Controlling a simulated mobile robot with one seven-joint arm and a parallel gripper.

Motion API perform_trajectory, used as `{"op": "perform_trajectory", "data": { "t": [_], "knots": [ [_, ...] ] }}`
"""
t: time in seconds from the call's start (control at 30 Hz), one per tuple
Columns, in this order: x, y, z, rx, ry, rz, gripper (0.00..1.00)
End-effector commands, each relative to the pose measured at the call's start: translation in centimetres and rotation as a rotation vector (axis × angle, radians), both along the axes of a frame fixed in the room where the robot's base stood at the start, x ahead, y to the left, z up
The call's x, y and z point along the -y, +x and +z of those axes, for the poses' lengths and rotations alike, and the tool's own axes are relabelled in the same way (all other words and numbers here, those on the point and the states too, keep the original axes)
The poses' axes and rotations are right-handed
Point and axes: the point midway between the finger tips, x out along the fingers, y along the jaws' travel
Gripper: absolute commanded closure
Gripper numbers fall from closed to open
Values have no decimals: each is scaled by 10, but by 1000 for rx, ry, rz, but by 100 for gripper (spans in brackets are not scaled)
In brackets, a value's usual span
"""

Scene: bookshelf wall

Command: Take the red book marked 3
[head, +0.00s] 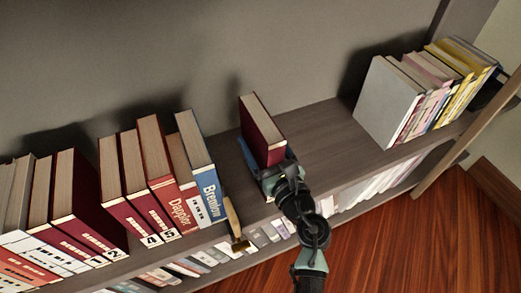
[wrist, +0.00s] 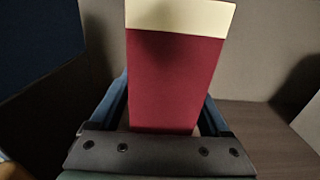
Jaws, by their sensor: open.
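A red book (head: 262,130) with pale pages stands upright, apart from the other books, over the open middle of the upper shelf. In the wrist view the red book (wrist: 175,80) fills the middle, with a cream band along one end. No number can be read on it. My gripper (head: 270,167) is at the lower front part of this book. Its open blue fingers lie on either side of the book. The book's lower end is hidden by my gripper, so I cannot tell whether it touches the shelf.
Left of it stand a blue book (head: 196,150) and several red books (head: 120,180), some numbered 2 and 4. A wooden-handled brush (head: 234,222) lies by the shelf's front edge. A grey-white book (head: 386,103) and yellow ones stand at right. The shelf (head: 325,140) between is bare.

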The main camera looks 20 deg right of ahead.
Motion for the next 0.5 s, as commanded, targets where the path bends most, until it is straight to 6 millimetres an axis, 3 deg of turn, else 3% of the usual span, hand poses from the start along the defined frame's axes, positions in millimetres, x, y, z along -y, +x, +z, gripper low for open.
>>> {"op": "perform_trajectory", "data": {
  "t": [0.07,0.5],
  "knots": [
    [0,0,0,0,0,0,22],
    [0,-1,0,0,0,0,100]
  ]
}}
